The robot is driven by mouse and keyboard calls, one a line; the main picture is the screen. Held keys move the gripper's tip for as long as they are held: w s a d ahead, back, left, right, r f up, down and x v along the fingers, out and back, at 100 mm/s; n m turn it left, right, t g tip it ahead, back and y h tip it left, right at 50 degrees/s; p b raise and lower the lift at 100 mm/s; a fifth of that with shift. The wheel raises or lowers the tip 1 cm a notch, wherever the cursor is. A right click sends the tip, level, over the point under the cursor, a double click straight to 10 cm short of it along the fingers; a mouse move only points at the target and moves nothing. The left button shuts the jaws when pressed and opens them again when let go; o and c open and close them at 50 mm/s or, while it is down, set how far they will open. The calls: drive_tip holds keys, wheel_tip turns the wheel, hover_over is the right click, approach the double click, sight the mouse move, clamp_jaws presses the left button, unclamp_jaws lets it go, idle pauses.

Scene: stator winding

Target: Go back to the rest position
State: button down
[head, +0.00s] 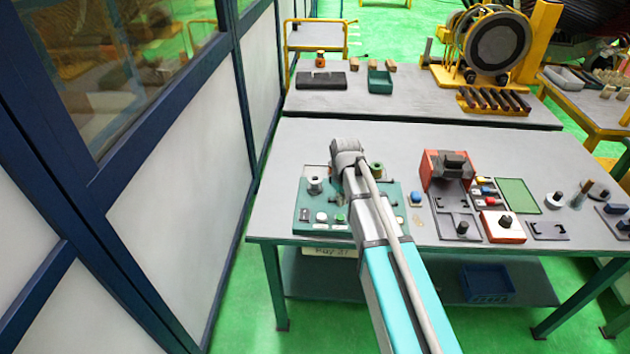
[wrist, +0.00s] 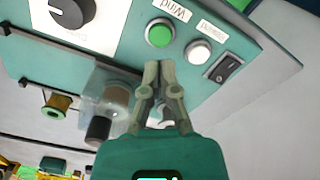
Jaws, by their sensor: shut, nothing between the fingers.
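My arm reaches out over the near workbench in the head view, with its end above the teal control panel (head: 309,232); the fingers are hidden there behind the arm. In the wrist view my gripper (wrist: 158,68) is shut and empty. Its fingertips are close to the green button (wrist: 160,33) labelled "Wind" on the teal panel; I cannot tell whether they touch it. A white button (wrist: 198,52) and a black rocker switch (wrist: 222,66) sit to the right of it. A black knob (wrist: 70,12) is on a white plate at the upper left.
The near workbench (head: 560,160) holds a red device (head: 446,170), trays and small parts right of my arm. A second bench (head: 400,98) behind carries a large wheel machine (head: 497,48). A framed partition wall (head: 180,150) stands close on the left.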

drive_tip(key=shift+r+p, duration=0.3)
drive_tip(key=shift+r, duration=0.2)
drive_tip(key=s+d+m, duration=0.6)
drive_tip(key=s+d, duration=0.8)
drive_tip(key=s, duration=0.2)
drive_tip(key=shift+d, duration=0.15)
